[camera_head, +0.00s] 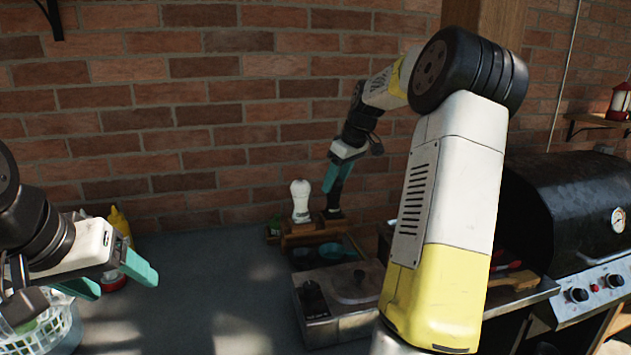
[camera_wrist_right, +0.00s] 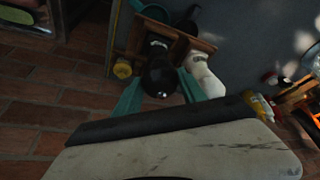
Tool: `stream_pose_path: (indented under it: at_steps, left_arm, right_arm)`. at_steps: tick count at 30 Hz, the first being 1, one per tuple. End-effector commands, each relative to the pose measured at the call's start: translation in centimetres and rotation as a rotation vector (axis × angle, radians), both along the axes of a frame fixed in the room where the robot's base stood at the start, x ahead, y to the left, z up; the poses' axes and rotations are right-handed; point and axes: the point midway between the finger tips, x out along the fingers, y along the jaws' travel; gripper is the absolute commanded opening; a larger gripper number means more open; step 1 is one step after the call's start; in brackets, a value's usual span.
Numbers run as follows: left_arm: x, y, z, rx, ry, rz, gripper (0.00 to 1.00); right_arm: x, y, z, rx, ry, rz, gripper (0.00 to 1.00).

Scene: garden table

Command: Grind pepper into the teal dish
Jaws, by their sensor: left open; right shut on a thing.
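The dark pepper mill (camera_head: 334,203) stands upright at the wooden rack (camera_head: 300,239) against the brick wall. My right gripper (camera_head: 340,178) reaches down from above and is shut on the mill's upper part. In the right wrist view the mill's dark round top (camera_wrist_right: 159,76) lies between the teal fingers (camera_wrist_right: 160,92). I cannot tell whether its base is still seated in the rack. The teal dish (camera_head: 331,250) is just in front of the rack, partly hidden behind the stove. My left gripper (camera_head: 116,280) is open and empty at the left, above the counter.
A white mill (camera_head: 300,200) stands beside the dark one. A small stove (camera_head: 335,297) sits in front of the dish. A yellow bottle (camera_head: 119,222) and a white basket (camera_head: 45,325) are by my left gripper. A black grill (camera_head: 570,215) is at right. The counter's middle is clear.

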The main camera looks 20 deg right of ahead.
Motion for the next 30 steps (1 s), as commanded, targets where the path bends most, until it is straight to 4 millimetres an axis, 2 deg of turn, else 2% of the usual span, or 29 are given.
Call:
stream_pose_path:
  at_steps: [30]
  left_arm:
    - [0.0,0.0,0.0,0.0,0.0,0.0,0.7]
  right_arm:
    - [-0.04,0.77,-0.06,-0.002,0.0,-0.932,0.08]
